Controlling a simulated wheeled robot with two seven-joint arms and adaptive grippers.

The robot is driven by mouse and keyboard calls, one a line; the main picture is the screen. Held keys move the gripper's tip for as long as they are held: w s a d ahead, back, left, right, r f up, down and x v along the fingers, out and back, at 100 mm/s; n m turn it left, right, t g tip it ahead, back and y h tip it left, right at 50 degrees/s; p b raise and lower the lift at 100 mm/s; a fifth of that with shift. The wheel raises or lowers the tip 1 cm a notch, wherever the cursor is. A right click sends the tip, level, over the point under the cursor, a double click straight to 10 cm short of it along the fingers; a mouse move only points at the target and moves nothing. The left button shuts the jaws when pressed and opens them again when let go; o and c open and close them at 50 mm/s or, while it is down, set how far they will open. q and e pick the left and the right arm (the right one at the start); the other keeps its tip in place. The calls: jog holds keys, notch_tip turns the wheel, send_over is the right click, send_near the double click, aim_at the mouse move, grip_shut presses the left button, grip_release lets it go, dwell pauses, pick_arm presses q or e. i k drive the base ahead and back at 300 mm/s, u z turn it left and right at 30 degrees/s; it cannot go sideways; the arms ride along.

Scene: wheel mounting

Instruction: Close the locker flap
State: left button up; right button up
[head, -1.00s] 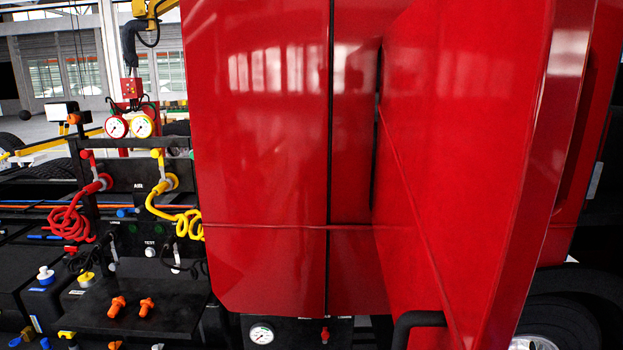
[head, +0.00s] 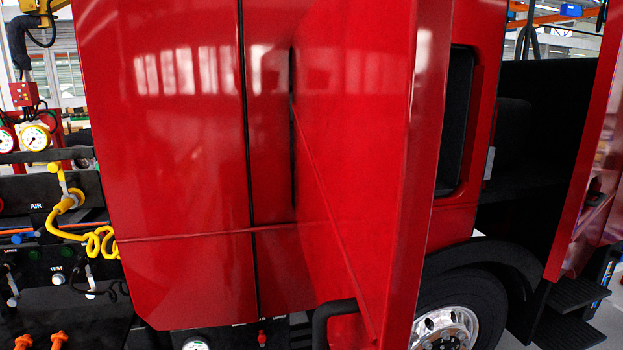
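The red locker flap (head: 365,150) stands open from the side of the red truck cab (head: 180,160), its edge swung out toward me. Behind its outer edge, part of the dark locker opening (head: 456,120) shows. A black curved bar (head: 330,312) is at the flap's lower left; I cannot tell whether it is a handle on the flap. Neither of my grippers is in the head view.
A wheel (head: 447,325) is under the cab at the lower right, with black steps (head: 572,310) beside it. An open red door (head: 600,170) stands at the far right. At left are gauges (head: 35,138) and a yellow coiled hose (head: 95,240).

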aim_at(370, 77)
jog(key=z, duration=1.5)
jog(key=k, duration=1)
jog(key=u, duration=0.15)
